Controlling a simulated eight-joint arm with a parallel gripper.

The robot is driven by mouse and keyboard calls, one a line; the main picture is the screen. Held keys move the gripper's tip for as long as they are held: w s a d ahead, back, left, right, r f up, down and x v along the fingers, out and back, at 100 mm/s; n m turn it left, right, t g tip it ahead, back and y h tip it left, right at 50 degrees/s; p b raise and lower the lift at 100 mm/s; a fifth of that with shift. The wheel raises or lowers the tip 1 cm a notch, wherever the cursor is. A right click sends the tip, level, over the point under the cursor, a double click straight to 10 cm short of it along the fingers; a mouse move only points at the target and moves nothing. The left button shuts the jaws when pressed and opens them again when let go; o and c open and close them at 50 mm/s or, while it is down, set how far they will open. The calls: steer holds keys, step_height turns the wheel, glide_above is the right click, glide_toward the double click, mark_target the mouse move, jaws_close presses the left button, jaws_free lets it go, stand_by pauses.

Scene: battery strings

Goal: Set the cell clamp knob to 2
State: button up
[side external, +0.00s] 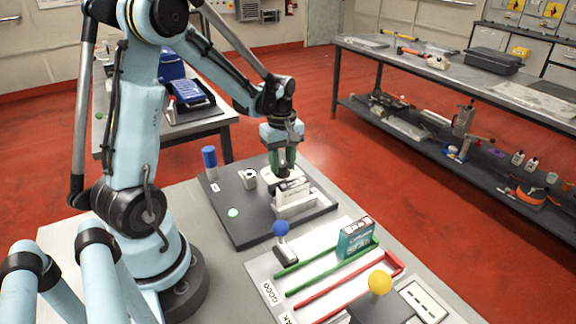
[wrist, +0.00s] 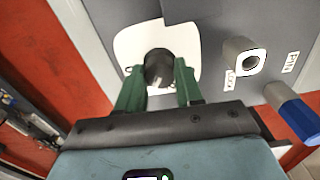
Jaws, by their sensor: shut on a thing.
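The knob is a dark round cylinder (wrist: 159,70) on a white plate (wrist: 130,45) in the wrist view. In the side view the dark knob (side external: 284,171) shows just under my fingers, above the white plate, on a dark grey board (side external: 235,232). My gripper (wrist: 159,66) has its two green fingers on either side of the knob and is shut on it. In the side view my gripper (side external: 284,164) points straight down over it. I cannot read any dial numbers or the knob's setting; the fingers and knob cover part of the plate.
A white holder (side external: 296,205) stands close in front of the knob. A light socket (side external: 250,180) and an upright blue cylinder (side external: 209,157) stand to its left. Nearer are a blue-ball lever (side external: 281,229), a teal box (side external: 355,238), green and red rails, and a yellow ball (side external: 379,282).

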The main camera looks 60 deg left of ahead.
steer(key=n, duration=0.4)
steer(key=shift+n, duration=0.9)
steer(key=n, duration=0.2)
steer(key=shift+n, duration=0.4)
steer(key=o, duration=0.9)
steer(key=shift+r, duration=1.75)
